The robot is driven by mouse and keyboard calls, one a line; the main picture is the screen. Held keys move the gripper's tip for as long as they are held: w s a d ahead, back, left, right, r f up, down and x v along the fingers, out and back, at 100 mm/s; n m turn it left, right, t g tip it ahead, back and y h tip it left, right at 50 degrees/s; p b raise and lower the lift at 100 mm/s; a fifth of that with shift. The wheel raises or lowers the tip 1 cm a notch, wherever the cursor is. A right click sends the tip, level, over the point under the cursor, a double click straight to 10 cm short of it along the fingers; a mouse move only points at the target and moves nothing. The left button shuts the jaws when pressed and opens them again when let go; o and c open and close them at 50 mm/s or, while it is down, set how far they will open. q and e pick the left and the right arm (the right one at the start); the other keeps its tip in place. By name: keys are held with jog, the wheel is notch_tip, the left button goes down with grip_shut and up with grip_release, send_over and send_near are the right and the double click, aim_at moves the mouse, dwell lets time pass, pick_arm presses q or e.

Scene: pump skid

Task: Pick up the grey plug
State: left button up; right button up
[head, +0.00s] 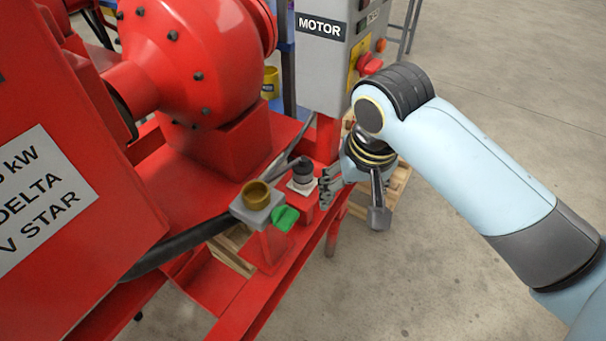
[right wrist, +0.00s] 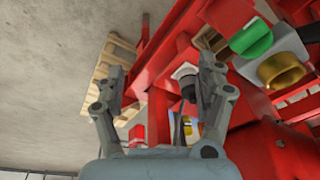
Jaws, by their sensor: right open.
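The grey plug (head: 303,170) is a short dark cylinder. It stands upright on a small pale plate (head: 301,188) on the red skid. In the right wrist view the plug (right wrist: 188,88) shows beyond the fingers, close to the right-hand finger in the picture, partly hidden. My right gripper (head: 352,202) is open and empty just right of the plug, with one finger near the plate and the other out over the floor. Its two spread fingers also show in the right wrist view (right wrist: 163,70). I cannot tell whether a finger touches the plate. My left gripper is not in view.
A brass ring socket (head: 257,194) on a grey block and a green knob (head: 285,218) stand left of the plug. The grey motor box (head: 322,75) rises behind, with a red switch (head: 370,64). A red pump housing (head: 185,60) stands at left. Floor is free at right.

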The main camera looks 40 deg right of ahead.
aim_at(303, 157)
jog(key=w+m, duration=0.4)
jog(key=w, duration=0.1)
jog(key=w+d+r+m+g, duration=0.1)
jog(key=w+m, duration=0.4)
jog(key=w, duration=0.1)
jog(key=w+m+g, duration=0.1)
jog(key=w+m, duration=0.3)
jog(key=w, duration=0.1)
jog(key=shift+w+d+r+y, duration=0.25)
jog(key=shift+r+y, duration=0.1)
jog(key=shift+y, duration=0.05)
jog(key=shift+w+f+m, duration=0.15)
jog(key=shift+f+m, duration=0.05)
jog(key=shift+m, duration=0.2)
jog(key=f+b, duration=0.2)
jog(key=f, duration=0.8)
jog(key=shift+d+f, duration=0.1)
jog(key=shift+d, duration=0.1)
jog(key=c, duration=1.4)
